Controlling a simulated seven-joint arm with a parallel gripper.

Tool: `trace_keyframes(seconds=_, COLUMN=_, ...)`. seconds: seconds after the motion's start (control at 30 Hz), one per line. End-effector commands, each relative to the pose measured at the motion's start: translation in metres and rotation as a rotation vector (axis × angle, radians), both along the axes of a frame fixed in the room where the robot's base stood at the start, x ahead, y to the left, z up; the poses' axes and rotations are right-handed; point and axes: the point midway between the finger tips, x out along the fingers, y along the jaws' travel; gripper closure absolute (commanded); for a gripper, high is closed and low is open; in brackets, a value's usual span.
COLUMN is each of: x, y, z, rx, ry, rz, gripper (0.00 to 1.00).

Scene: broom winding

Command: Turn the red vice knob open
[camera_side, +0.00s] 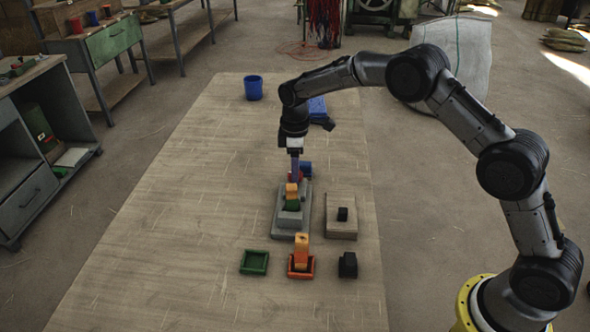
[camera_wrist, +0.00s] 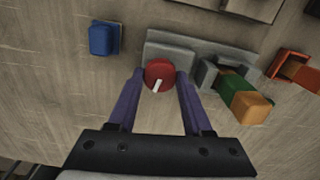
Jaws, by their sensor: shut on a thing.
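The red vice knob (camera_wrist: 160,72) is round with a white mark and sits at the end of the grey vice (camera_wrist: 170,48). My gripper (camera_wrist: 160,82) has its two purple fingers on either side of the knob, shut on it. In the side view my gripper (camera_side: 294,172) points straight down at the far end of the grey vice (camera_side: 279,222), and the knob is mostly hidden there. The vice holds a green block (camera_wrist: 229,84) with an orange block (camera_wrist: 251,107) on it; they also show in the side view.
A blue block (camera_wrist: 104,39) stands beside the vice. A green tray (camera_side: 254,270), an orange tray (camera_side: 301,275) with an orange block, a black block (camera_side: 348,265) and a wooden board (camera_side: 341,231) are nearby. A blue cup (camera_side: 253,88) stands farther back. The table's left side is clear.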

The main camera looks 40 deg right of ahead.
Motion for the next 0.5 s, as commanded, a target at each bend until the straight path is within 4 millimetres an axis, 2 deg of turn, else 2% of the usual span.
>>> trace_keyframes(seconds=0.2, x=0.0007, y=0.0003, z=0.0014, rx=0.001, ry=-0.003, rz=0.132, gripper=1.0)
trace_keyframes(seconds=0.5, x=0.0007, y=0.0006, z=0.0017, rx=0.001, ry=-0.004, rz=0.222, gripper=1.0)
